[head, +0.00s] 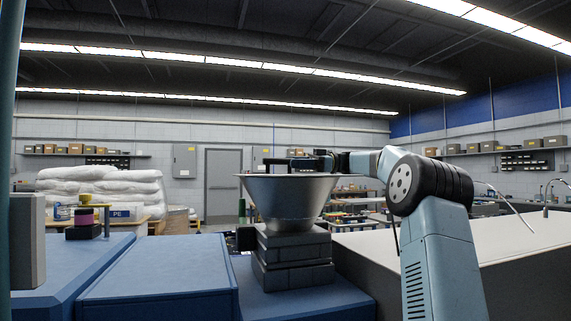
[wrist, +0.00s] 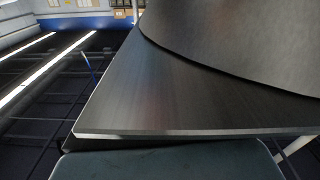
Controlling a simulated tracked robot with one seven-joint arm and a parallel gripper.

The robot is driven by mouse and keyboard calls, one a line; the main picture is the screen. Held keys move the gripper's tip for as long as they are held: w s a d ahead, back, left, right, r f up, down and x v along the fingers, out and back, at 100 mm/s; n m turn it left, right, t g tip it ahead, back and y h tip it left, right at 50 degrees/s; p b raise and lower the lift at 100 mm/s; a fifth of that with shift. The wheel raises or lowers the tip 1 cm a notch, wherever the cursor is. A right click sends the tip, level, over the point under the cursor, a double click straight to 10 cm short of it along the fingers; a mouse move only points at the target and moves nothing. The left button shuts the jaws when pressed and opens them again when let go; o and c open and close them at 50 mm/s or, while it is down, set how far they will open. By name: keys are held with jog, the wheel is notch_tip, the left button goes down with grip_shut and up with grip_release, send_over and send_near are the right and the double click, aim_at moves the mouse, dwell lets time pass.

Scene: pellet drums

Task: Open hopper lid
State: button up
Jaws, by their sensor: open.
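The hopper (head: 290,203) is a grey metal funnel in the head view, standing upright on a dark stacked block base. Its top rim is seen almost edge-on, so I cannot tell a lid apart from the rim or see inside. My gripper (head: 276,163) is a small dark shape just above the rim line, pointing left; it is open and appears empty. Whether it is over the hopper or behind it, and whether it touches, I cannot tell. In the wrist view a large dark metal surface (wrist: 180,85) with a curved edge fills the right side, very close; the fingertips are not clear there.
Blue cabinets (head: 158,281) stand left of the hopper and a pale-topped bench (head: 480,233) stands right. A grey door (head: 223,185) and shelves are far behind.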

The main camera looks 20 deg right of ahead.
aim_at(286, 161)
jog(key=shift+a, duration=1.6)
jog(key=shift+c, duration=0.3)
grip_shut()
jog(key=shift+a, duration=0.1)
jog(key=shift+r, duration=0.15)
